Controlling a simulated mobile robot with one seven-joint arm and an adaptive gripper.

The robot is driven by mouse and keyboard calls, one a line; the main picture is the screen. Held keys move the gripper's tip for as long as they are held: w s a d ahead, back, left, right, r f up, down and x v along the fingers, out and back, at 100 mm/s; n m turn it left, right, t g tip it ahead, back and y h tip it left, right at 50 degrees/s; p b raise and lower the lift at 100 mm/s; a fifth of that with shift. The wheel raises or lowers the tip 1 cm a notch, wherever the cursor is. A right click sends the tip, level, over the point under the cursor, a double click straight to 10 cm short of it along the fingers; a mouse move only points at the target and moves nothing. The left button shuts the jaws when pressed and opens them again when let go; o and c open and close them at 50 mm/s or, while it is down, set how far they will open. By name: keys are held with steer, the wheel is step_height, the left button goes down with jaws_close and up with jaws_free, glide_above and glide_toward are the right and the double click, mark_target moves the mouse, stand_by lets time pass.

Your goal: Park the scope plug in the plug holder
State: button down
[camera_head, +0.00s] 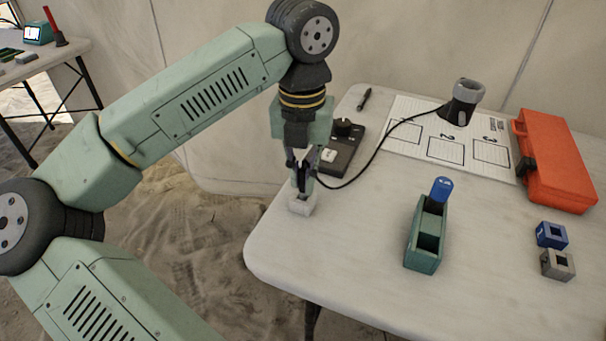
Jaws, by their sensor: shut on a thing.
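My gripper (302,172) points down over the left edge of the table, its fingers shut on the scope plug (309,184). The plug is small and partly hidden by the fingers. A black cable runs from it to the dark scope (462,104) with a grey top, at the back of the table. A small whitish block (300,206), which looks like the plug holder, stands directly below the fingers. The plug is at or just above its top; I cannot tell whether it is inside.
A dark box (341,156) with a knob stands just behind my gripper. A green two-slot stand (423,255) holds a blue cylinder (441,188). A numbered sheet (405,125), orange case (556,160), blue block (551,235) and grey block (557,265) lie farther right. The table's front middle is clear.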

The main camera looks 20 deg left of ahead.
mark_target(303, 169)
steer(key=shift+f, duration=0.5)
steer(key=shift+f, duration=0.2)
steer(key=c, duration=1.6)
jaws_free()
steer(key=shift+c, duration=0.2)
steer(key=shift+r, duration=0.1)
step_height(303, 169, up, 12)
steer(key=shift+r, duration=0.1)
